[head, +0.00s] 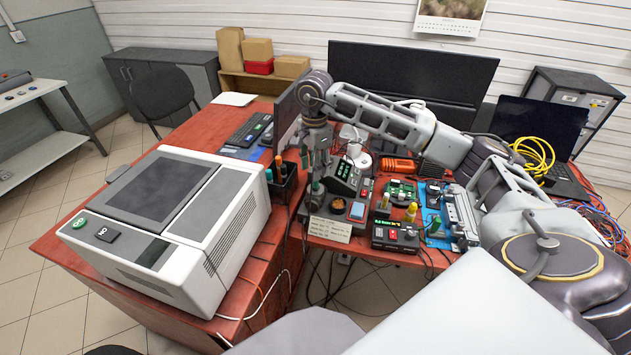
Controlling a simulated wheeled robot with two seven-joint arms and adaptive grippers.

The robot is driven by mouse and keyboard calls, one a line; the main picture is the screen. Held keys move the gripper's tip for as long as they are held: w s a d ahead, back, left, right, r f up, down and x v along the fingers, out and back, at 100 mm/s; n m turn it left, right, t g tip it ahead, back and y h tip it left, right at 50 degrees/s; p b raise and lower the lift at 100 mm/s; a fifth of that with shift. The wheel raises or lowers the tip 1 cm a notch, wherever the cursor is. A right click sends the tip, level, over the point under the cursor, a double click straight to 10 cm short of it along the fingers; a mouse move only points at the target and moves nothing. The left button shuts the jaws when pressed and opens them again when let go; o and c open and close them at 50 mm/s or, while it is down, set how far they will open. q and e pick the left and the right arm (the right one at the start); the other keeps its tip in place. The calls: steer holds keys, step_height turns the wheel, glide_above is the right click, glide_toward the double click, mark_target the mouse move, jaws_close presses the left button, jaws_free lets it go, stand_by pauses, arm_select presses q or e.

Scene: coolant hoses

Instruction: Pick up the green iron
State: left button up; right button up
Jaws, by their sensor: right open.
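A green-handled iron (316,187) stands at the front left of the red bench's right part, low between the fingers of my right gripper (316,180). The gripper points down from above and is open. Its fingers hide much of the iron, and I cannot tell whether they touch it. Another green handle (435,223) stands farther right, on the blue mat. My left gripper is not in view.
A station with a green display (344,174) stands just right of the gripper. Yellow-handled tools (411,211) stand farther right by a black box (395,236). A black holder (284,185) and a large white machine (170,225) are at left. Cables hang at the front edge.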

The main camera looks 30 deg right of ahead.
mark_target(316, 187)
steer(key=shift+f, duration=0.15)
steer(key=shift+d+f, duration=0.1)
steer(key=shift+f, duration=2.45)
steer(key=shift+c, duration=0.3)
jaws_close()
